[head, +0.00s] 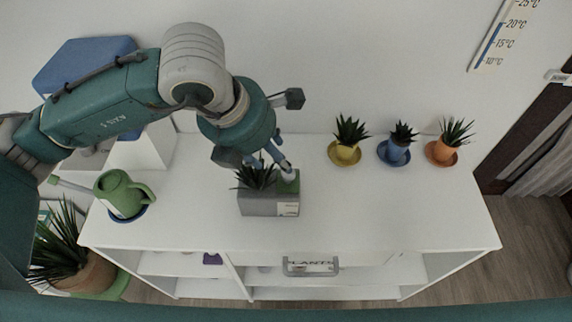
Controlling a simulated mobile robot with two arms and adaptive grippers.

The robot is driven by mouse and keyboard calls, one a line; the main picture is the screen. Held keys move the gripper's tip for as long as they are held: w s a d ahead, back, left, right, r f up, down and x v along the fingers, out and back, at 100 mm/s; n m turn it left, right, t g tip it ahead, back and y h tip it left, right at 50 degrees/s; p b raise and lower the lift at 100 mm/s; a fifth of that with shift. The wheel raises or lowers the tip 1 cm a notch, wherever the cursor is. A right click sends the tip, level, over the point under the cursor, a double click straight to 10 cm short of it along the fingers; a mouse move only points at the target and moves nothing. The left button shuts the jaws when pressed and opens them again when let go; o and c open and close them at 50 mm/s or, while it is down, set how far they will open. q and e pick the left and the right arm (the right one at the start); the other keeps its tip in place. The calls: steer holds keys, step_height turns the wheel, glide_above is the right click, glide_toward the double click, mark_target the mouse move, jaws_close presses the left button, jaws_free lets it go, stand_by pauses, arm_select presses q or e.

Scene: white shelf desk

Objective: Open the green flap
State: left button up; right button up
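A grey box (258,208) with a white label stands on the white desk top, and a dark spiky plant (256,176) rises from its left part. The green flap (290,186) is on the right part of the box top; it is small and partly covered by my gripper, and I cannot tell whether it is raised. My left gripper (287,170) reaches down from above with its fingertips at the flap. I cannot tell whether the fingers touch it or how far apart they are. My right gripper is not in view.
A green watering can (118,194) stands at the left end of the desk. Yellow (344,153), blue (396,153) and orange (442,152) pots with plants stand along the back right. The front right of the desk top is clear.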

mark_target(285, 175)
arm_select(q)
steer(key=p+x, duration=0.1)
steer(key=x, duration=0.7)
steer(key=shift+d+f+p, duration=0.15)
steer(key=shift+f+p, duration=0.2)
steer(key=shift+p, duration=0.05)
steer(key=shift+w+d+f, duration=0.1)
steer(key=shift+d+f, duration=0.05)
steer(key=shift+f, duration=0.4)
jaws_close()
